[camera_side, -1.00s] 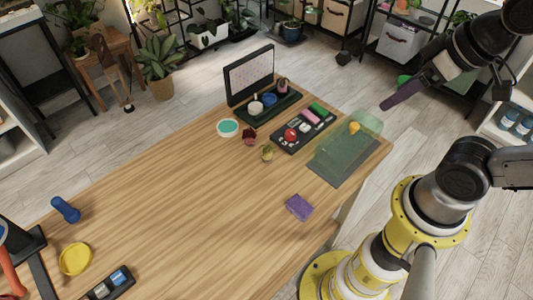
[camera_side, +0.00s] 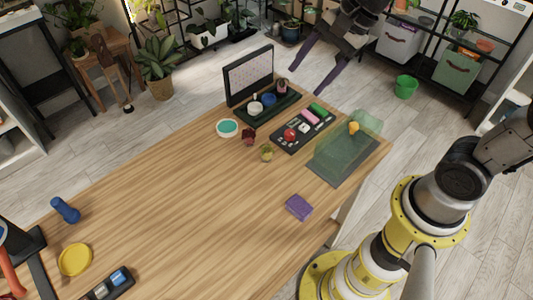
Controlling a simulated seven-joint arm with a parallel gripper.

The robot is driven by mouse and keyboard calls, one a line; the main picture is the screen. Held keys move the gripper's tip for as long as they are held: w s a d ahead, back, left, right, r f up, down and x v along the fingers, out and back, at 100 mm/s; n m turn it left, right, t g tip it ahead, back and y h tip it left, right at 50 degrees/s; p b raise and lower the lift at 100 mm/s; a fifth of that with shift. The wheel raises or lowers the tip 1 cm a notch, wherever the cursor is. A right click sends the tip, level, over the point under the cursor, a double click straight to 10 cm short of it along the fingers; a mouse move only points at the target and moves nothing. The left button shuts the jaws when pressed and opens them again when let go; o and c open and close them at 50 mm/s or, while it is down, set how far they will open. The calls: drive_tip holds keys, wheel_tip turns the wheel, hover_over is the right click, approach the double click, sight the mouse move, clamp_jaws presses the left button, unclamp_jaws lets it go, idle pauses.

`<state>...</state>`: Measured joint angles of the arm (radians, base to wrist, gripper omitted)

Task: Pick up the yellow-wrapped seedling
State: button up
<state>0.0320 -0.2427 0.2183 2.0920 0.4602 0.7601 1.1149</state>
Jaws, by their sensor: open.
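A small plant-like bundle in a dull yellow wrap (camera_side: 267,153), which looks like the yellow-wrapped seedling, stands on the wooden table right of a dark red-wrapped one (camera_side: 249,137). My gripper (camera_side: 307,80) is at the top of the view. Its two long purple fingers are spread apart with nothing between them. It is in the air, up and right of the seedling in the picture and well clear of it. Another small yellow-orange object (camera_side: 353,128) shows at the translucent green cover.
The translucent green cover (camera_side: 335,150) stands on a grey mat at the right end. A dark tray (camera_side: 290,148) with several small items lies beside it. A calendar-like board (camera_side: 249,76) stands behind. A purple block (camera_side: 299,207) lies in front. The table's middle is clear.

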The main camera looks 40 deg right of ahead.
drive_tip(key=w+f+m+g, duration=0.2)
drive_tip(key=w+f+m, duration=0.3)
drive_tip(key=f, duration=0.4)
drive_tip(key=g+y, duration=0.1)
approach(267, 150)
drive_tip(key=shift+n, duration=0.4)
drive_tip(key=x, duration=0.4)
drive_tip(key=shift+s+f, duration=0.25)
drive_tip(key=shift+f, duration=0.1)
drive_tip(key=shift+w+x, duration=0.2)
drive_tip(key=shift+x, duration=1.3)
drive_tip(key=shift+w+x, duration=0.15)
drive_tip(key=shift+x, duration=1.35)
drive_tip(key=shift+a+r, duration=0.1)
clamp_jaws()
